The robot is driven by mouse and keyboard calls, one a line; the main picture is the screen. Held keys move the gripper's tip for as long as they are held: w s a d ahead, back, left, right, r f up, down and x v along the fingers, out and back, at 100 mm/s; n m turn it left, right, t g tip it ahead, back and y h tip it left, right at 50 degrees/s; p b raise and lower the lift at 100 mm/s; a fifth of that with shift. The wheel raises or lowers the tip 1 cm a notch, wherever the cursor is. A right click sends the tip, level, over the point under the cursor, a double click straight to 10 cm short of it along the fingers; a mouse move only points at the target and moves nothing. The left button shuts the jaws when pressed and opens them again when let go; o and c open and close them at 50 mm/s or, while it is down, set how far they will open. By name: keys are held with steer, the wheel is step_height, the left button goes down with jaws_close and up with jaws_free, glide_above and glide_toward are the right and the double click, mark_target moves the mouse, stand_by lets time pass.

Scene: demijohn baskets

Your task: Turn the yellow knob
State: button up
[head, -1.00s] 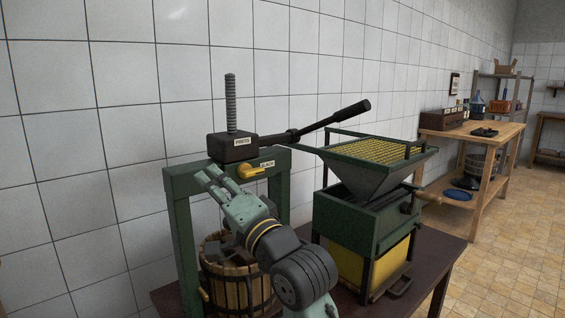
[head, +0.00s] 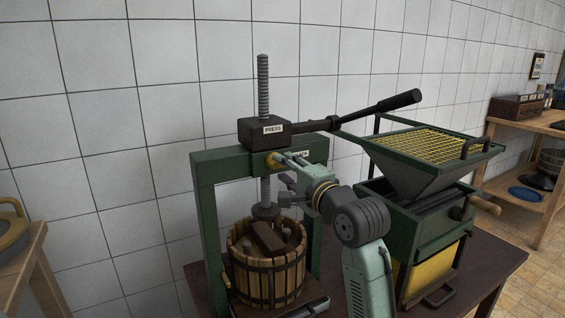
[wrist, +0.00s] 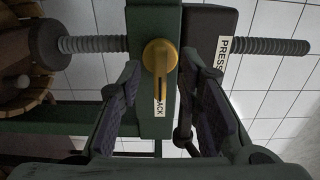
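The yellow knob (wrist: 160,57) is on the green crossbeam of the press, beside a white label ending in "ACK" that it partly covers. In the wrist view its narrow handle points down the picture. My gripper (wrist: 163,66) is open, with one finger on each side of the knob and visible gaps between. I cannot tell how deep the fingertips reach. In the head view the knob (head: 271,160) is partly hidden behind my gripper (head: 284,160), which comes in from the right at beam height.
The black press head (head: 264,131) and its long lever (head: 375,111) are just above the knob. A slatted wooden basket (head: 268,265) stands below. A green crusher with a hopper (head: 420,165) stands right of my arm. A tiled wall is behind.

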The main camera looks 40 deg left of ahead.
steer(key=shift+x, duration=1.2)
steer(key=shift+c, duration=0.4)
jaws_close()
